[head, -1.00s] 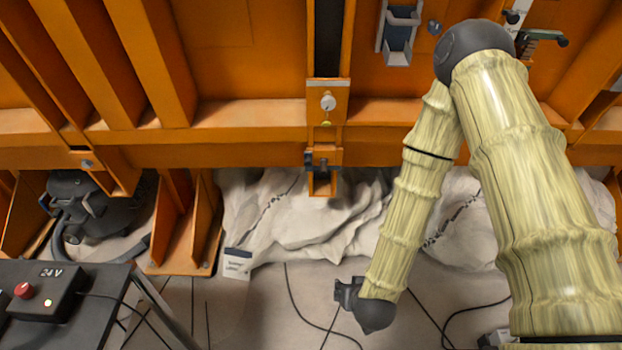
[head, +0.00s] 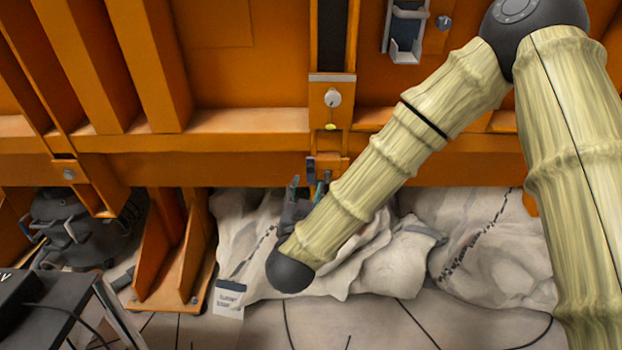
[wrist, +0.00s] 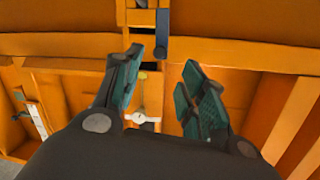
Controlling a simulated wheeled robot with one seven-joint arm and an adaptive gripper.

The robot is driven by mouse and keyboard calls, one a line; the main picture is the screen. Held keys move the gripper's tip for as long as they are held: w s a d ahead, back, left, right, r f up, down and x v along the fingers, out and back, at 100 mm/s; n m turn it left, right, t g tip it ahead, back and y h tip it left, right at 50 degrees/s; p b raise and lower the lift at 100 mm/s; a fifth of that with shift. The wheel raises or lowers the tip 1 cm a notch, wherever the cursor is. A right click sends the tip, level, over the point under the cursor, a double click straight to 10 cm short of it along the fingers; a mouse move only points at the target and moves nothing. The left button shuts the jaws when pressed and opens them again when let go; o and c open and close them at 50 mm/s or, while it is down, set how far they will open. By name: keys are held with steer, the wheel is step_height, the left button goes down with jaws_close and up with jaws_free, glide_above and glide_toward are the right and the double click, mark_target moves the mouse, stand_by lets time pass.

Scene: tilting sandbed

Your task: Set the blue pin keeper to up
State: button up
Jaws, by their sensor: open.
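The blue pin keeper (head: 310,168) appears to be the small dark-blue piece at the left side of the orange bracket's lower end in the head view. In the wrist view, a dark-blue upright piece (wrist: 162,22) shows at the top, beyond the fingertips. My gripper (head: 309,184) is below and close to it, fingers pointing up. In the wrist view my gripper (wrist: 163,62) is open and empty, its teal-padded fingers apart. My forearm hides part of the bracket's lower end in the head view. I cannot tell whether a finger touches the keeper.
A round pale knob (head: 332,97) with a small yellow piece below sits higher on the bracket. Orange beams surround it. A crumpled white sheet (head: 470,235) lies below. A blue-grey holder (head: 404,35) hangs at upper right. A dark table (head: 50,310) stands at lower left.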

mark_target(311, 171)
steer(key=w, duration=0.3)
steer(key=w+b, duration=0.1)
steer(key=w, duration=0.3)
steer(key=w+d, duration=0.1)
steer(key=w, duration=0.2)
steer(key=shift+w, duration=0.25)
steer(key=shift+d, duration=0.1)
jaws_close()
